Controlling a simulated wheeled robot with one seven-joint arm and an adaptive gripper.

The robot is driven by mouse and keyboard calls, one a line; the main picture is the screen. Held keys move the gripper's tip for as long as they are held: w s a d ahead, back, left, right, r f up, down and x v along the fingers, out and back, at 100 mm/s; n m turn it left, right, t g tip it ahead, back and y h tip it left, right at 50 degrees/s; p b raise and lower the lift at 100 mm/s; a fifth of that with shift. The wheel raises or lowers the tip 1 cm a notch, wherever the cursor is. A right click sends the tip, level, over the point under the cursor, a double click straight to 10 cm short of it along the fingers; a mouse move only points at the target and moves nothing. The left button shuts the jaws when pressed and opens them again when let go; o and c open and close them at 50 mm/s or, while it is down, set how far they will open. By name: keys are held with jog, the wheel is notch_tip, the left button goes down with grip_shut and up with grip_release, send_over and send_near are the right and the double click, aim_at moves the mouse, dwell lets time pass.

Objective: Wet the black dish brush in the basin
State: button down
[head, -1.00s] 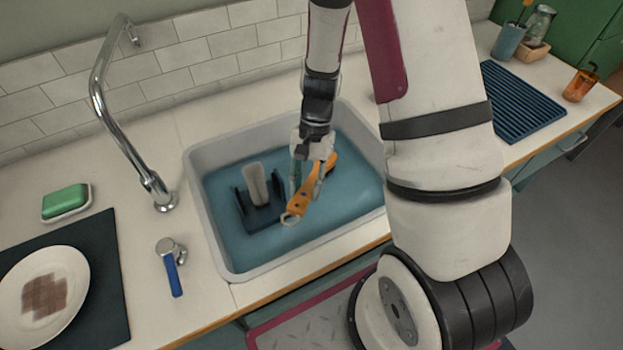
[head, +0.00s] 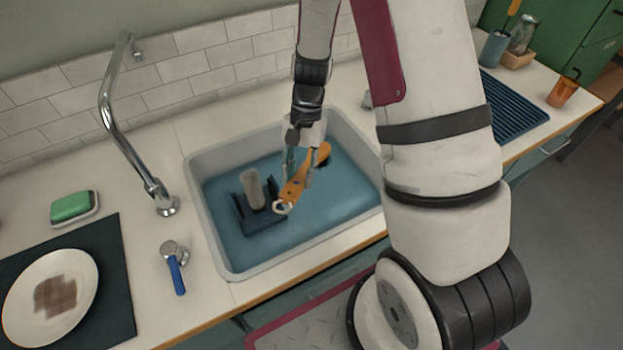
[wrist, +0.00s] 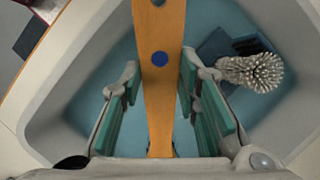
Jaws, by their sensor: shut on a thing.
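The dish brush has an orange-brown handle (head: 292,190) with a pale loop at its lower end. My gripper (head: 300,172) is shut on the handle, above the basin (head: 222,262). In the wrist view the handle (wrist: 160,100) runs lengthwise between the green finger pads of my gripper (wrist: 160,68); the head is out of that view. The basin is light grey and holds blue water (head: 345,195). I cannot tell whether the black bristles touch the water.
A dark stand (head: 262,222) with an upright grey bristled post (head: 253,190) is in the basin, left of the handle. A faucet (head: 125,130) rises behind left. A blue-handled lever (head: 175,272), green soap (head: 72,206) and a stained plate (head: 50,298) are to the left.

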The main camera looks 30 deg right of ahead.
notch_tip(320, 180, up, 9)
jog(key=p, duration=0.4)
jog(key=shift+r, duration=0.2)
dwell(0.4)
jog(key=shift+r+p, duration=0.1)
jog(key=shift+p, duration=0.2)
dwell(1.8)
jog(key=shift+r+p, duration=0.75)
jog(key=shift+r, duration=1.15)
